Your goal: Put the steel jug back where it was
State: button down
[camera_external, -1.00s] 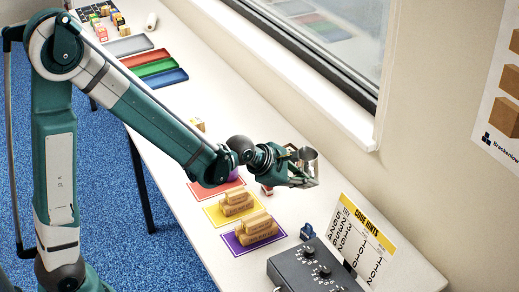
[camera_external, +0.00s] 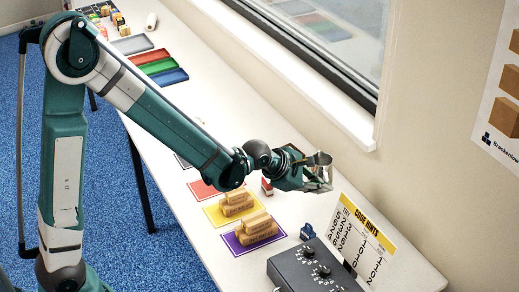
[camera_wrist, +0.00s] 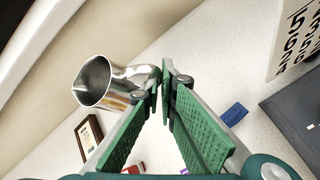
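The steel jug (camera_external: 319,159) is in the air above the right part of the table, at the end of my arm. In the wrist view the shiny jug (camera_wrist: 100,84) is at upper left, its dark mouth turned toward the camera, so it looks tilted. My gripper (camera_external: 312,180) has its fingertips close together on the side of the jug. In the wrist view the green-padded fingers (camera_wrist: 163,80) meet at the jug's right side, seemingly at its handle; the exact contact is hidden.
Red (camera_external: 207,190), yellow (camera_external: 213,214) and purple (camera_external: 238,247) mats lie below, two bearing wooden blocks. A dark control box (camera_external: 298,272) and a code hints board (camera_external: 355,240) stand at right. A small frame (camera_wrist: 88,136) shows in the wrist view.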

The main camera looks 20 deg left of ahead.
jog(key=shift+f+b, duration=0.35)
jog(key=shift+f, duration=1.85)
jog(key=shift+f+b, duration=0.4)
jog(key=shift+f, duration=1.7)
jog(key=shift+f, duration=0.2)
jog(key=c, duration=2.7)
grip_release()
jog(key=shift+r, duration=0.3)
jog(key=shift+p+v, duration=0.95)
jog(key=shift+v, duration=5.05)
jog(key=shift+a, duration=0.15)
